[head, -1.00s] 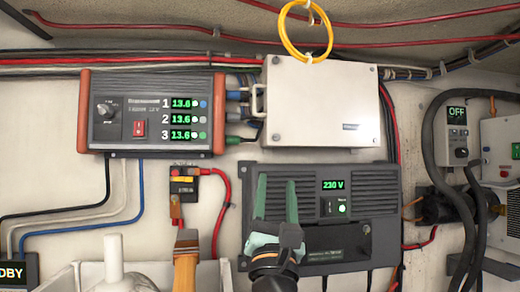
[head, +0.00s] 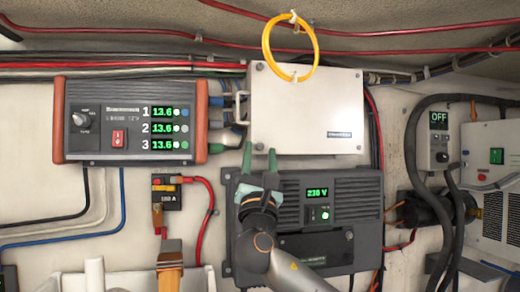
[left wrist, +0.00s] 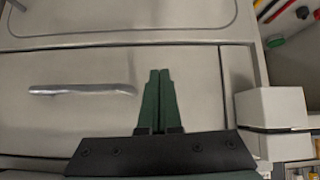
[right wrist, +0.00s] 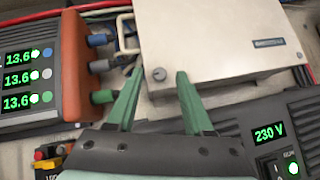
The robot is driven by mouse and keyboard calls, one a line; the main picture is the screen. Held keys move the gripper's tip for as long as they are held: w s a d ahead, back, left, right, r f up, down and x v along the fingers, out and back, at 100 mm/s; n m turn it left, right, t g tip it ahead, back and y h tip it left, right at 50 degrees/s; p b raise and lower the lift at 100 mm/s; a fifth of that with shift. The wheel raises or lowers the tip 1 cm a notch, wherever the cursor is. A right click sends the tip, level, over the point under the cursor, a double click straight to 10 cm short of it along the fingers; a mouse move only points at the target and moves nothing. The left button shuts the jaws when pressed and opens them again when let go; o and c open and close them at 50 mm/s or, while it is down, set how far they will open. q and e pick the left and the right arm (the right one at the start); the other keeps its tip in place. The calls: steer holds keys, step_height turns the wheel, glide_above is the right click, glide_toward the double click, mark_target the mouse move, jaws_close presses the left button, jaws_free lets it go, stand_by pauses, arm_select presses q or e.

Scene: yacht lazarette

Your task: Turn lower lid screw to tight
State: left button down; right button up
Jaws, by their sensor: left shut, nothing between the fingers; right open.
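The lower lid screw (right wrist: 159,74) is a small grey round head at the lid's lower left corner in the right wrist view. My right gripper (head: 260,152) is open and points up at that corner in the head view. In the right wrist view its green fingertips (right wrist: 160,76) lie to either side of the screw, with no contact visible. My left gripper (left wrist: 158,72) is shut and empty in the left wrist view, over a pale panel.
A 230 V unit (head: 345,195) sits just below the box, behind my right gripper. A three-channel supply (head: 130,120) is at the left. A yellow loop (head: 266,48) hangs over the box's top edge. A metal bar handle (left wrist: 80,90) is near my left gripper.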

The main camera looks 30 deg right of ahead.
steer(key=shift+c, duration=0.4)
jaws_close()
